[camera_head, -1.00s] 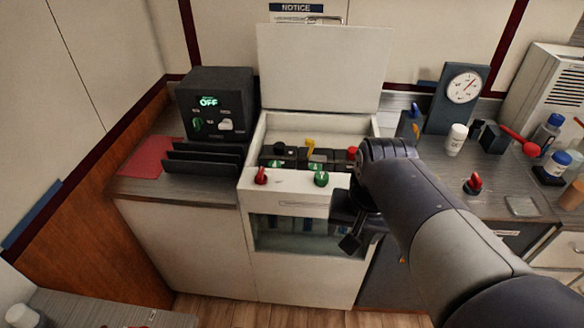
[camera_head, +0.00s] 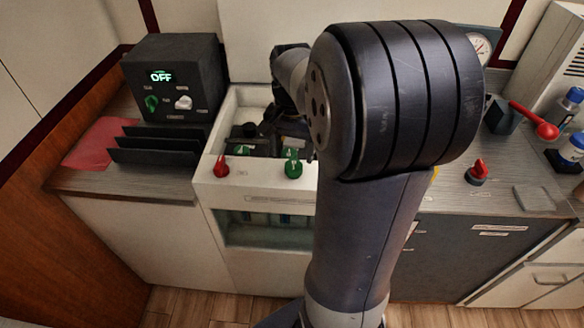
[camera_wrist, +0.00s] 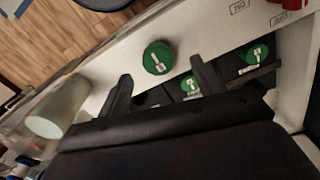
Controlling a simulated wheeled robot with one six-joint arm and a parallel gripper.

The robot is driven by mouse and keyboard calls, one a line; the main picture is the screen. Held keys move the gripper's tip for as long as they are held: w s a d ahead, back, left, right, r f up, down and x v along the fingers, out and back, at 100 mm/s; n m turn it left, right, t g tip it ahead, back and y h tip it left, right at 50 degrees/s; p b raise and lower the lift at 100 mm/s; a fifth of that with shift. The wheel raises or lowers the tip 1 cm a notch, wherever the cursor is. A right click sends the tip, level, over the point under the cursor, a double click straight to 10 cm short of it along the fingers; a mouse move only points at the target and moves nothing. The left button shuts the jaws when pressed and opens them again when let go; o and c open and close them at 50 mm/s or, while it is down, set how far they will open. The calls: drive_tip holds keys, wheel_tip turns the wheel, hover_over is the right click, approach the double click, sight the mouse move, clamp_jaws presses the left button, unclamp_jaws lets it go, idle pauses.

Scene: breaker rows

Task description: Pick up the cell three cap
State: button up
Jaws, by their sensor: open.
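Green caps with white marks show in the wrist view. One cap (camera_wrist: 158,57) sits on the white front ledge, and it also shows in the head view (camera_head: 293,163). Another cap (camera_wrist: 190,87) is in the dark cell row, partly behind a finger. A third cap (camera_wrist: 257,53) lies farther right, seen in the head view too (camera_head: 243,150). The marks are too small to tell which is cell three. My gripper (camera_wrist: 160,70) is open and empty, over the ledge and row. My arm hides much of the cell row in the head view.
A red knob (camera_head: 221,166) stands on the ledge's left end. The raised white lid (camera_head: 262,40) is behind the case. Black racks (camera_head: 155,150) and a box reading OFF (camera_head: 172,80) are left. Another red knob (camera_head: 477,173) is on the right counter.

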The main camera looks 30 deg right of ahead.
sight(294, 166)
wheel_tip(294, 166, down, 6)
drive_tip(key=shift+s+d+r, duration=0.1)
drive_tip(key=shift+s+r, duration=0.05)
drive_tip(key=shift+r, duration=0.05)
drive_tip(key=shift+c, duration=0.3)
drive_tip(key=c, duration=1)
drive_tip(key=shift+o, duration=0.2)
drive_tip(key=shift+r, duration=0.1)
